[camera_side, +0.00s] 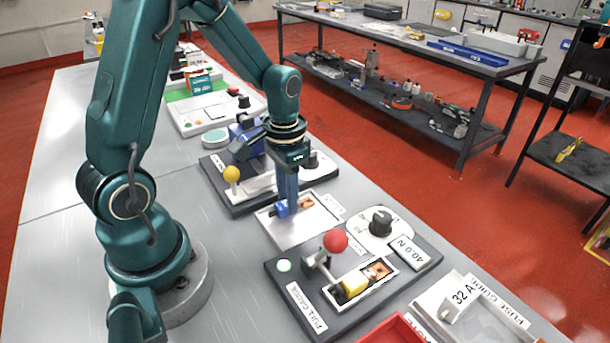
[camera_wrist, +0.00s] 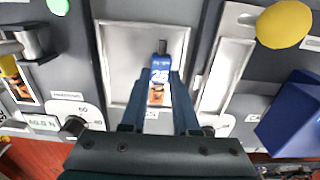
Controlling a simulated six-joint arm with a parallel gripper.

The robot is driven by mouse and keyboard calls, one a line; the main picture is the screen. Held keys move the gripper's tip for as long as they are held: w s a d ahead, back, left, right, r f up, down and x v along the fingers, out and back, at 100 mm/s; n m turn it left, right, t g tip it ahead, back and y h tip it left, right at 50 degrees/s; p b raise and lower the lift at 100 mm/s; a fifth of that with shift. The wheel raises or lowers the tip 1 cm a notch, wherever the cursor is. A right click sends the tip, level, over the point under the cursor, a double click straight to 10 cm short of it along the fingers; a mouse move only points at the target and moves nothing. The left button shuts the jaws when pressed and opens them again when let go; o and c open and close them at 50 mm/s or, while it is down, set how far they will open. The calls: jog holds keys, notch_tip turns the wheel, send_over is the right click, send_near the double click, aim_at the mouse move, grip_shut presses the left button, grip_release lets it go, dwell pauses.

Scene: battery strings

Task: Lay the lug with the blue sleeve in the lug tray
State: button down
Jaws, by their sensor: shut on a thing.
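The lug with the blue sleeve (camera_wrist: 160,74) is between my gripper's fingertips (camera_wrist: 157,82) in the wrist view. Its sleeve is marked 25, a dark grey end points up the picture, and copper colour shows below the sleeve. The pale lug tray (camera_wrist: 121,60) lies beneath it, and the lug is over the tray's floor. In the side view my gripper (camera_side: 288,206) points down at the lug tray (camera_side: 283,236), with the blue sleeve (camera_side: 281,209) low beside the fingers. I cannot tell whether the lug touches the tray floor.
The pull gauge (camera_side: 290,300), with a red ball knob (camera_side: 335,240) and a yellow piece (camera_side: 352,286), stands on the near side. A dark fixture with a yellow ball knob (camera_side: 231,174) is on the far side. A black dial (camera_side: 381,220) sits close to the tray.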

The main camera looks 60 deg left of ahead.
jog(key=shift+f, duration=0.2)
jog(key=c, duration=0.6)
grip_release()
jog(key=shift+r, duration=2.6)
jog(key=shift+d+r, duration=0.1)
jog(key=shift+s+d+r+t, duration=0.95)
jog(key=shift+s+d+r, duration=0.3)
jog(key=shift+s+r, duration=0.2)
jog(key=shift+s+d+r+t, duration=0.9)
jog(key=shift+s+d+r, duration=0.4)
jog(key=shift+s+r, duration=0.15)
jog(key=shift+s+d+r+t, duration=0.95)
jog(key=shift+s+d+r, duration=0.35)
jog(key=shift+r, duration=0.25)
